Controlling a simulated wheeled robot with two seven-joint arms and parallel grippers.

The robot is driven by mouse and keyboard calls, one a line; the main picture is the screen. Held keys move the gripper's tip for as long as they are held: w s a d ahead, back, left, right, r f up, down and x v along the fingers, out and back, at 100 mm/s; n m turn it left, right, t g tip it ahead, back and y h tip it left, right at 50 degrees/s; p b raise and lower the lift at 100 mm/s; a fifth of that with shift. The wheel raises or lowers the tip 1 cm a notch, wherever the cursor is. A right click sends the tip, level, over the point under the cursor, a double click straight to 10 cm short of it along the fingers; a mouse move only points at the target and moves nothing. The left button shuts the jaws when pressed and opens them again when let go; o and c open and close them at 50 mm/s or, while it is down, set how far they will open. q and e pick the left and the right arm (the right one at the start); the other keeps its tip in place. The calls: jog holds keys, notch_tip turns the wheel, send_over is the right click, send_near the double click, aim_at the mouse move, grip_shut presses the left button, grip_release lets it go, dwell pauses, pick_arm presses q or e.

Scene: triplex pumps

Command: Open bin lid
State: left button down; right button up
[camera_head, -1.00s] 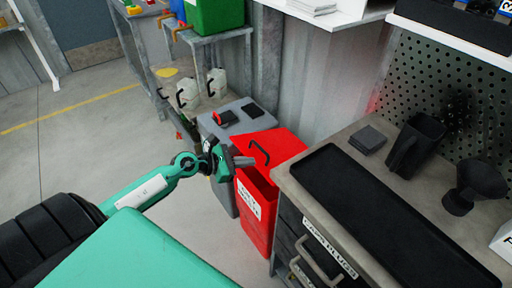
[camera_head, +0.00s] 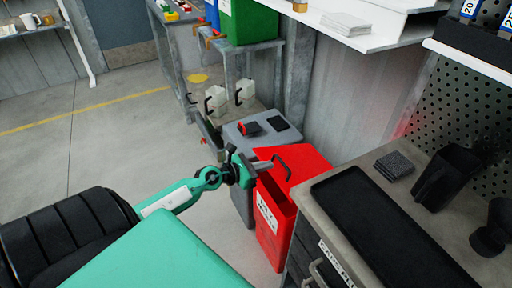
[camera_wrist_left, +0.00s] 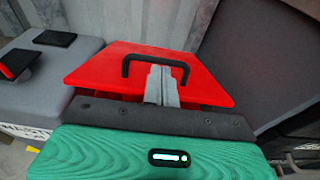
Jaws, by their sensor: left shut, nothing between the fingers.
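The red bin (camera_head: 270,226) stands beside the workbench. Its red lid (camera_head: 310,165) carries a black loop handle (camera_head: 283,164). In the left wrist view the lid (camera_wrist_left: 100,66) fills the centre, with its handle (camera_wrist_left: 127,66) near the middle. My left gripper (camera_head: 268,168) is over the bin's near side, at the handle. Its grey fingers (camera_wrist_left: 161,80) are shut and empty, their tips within the handle's outline, just below its bar. I cannot tell whether they touch it or pass under it. My right gripper is not in view.
A grey bin (camera_head: 258,130) with dark items on its lid stands just behind the red one. The workbench with a black tray (camera_head: 375,235) is close on the right. A grey wall (camera_head: 345,105) rises behind the bins. The floor (camera_head: 120,140) at left is clear.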

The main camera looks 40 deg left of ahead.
aim_at(275, 172)
pick_arm(q)
jog(key=shift+x, duration=1.95)
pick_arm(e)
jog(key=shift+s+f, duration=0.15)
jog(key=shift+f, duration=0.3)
pick_arm(q)
jog(key=shift+d, duration=0.1)
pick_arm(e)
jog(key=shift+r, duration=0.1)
pick_arm(q)
jog(key=shift+r+p, duration=0.1)
jog(key=shift+p, duration=0.25)
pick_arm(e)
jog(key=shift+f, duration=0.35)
pick_arm(q)
jog(key=shift+d, duration=0.1)
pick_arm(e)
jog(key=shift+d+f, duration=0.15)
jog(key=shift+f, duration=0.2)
pick_arm(q)
jog(key=shift+w+r+p, duration=0.1)
jog(key=shift+p, duration=0.2)
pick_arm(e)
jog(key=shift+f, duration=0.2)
